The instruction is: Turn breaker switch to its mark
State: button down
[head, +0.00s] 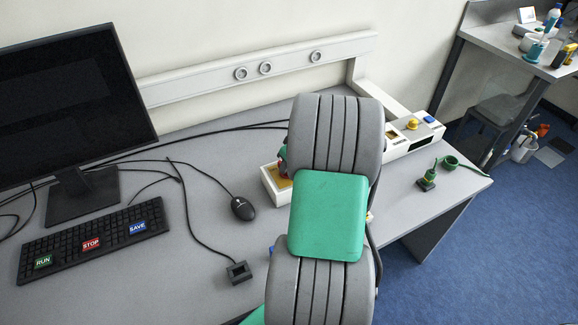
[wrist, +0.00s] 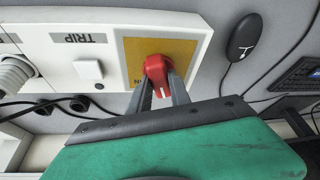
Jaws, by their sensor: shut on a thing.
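The breaker switch (wrist: 157,67) is a red rotary knob on a yellow panel (wrist: 133,47) of a white box (wrist: 118,20) in the wrist view. A white line on the knob points toward the bottom of the picture. My gripper (wrist: 161,85) is shut on the knob, with one grey finger on each side of it. Part of a dark label shows beside the left finger; the rest is hidden, and I cannot make out the mark. In the head view my arm covers most of the box (head: 268,186) and the gripper.
A white TRIP button (wrist: 89,69) and a pale ribbed fitting (wrist: 16,73) are left of the knob. A mouse (head: 243,208), keyboard (head: 92,238) and monitor (head: 75,105) stand left on the desk. Cables cross the desk. A small green-topped device (head: 427,181) stands at right.

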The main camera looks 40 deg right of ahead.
jog(key=m+h, duration=0.1)
jog(key=m, duration=0.2)
jog(key=m+h+b, duration=0.1)
jog(key=m, duration=0.2)
jog(key=shift+w+a, duration=0.15)
jog(key=shift+a, duration=0.05)
jog(key=m+g+h+b, duration=0.1)
jog(key=m, duration=0.2)
jog(key=m+g+h, duration=0.1)
jog(key=m, duration=0.2)
jog(key=shift+w+r+b, duration=0.1)
jog(key=shift+b, duration=0.25)
jog(key=shift+m, duration=0.3)
jog(key=c, duration=1.2)
grip_release()
jog(key=v, duration=0.7)
jog(key=shift+a+r, duration=0.15)
jog(key=shift+r, duration=0.2)
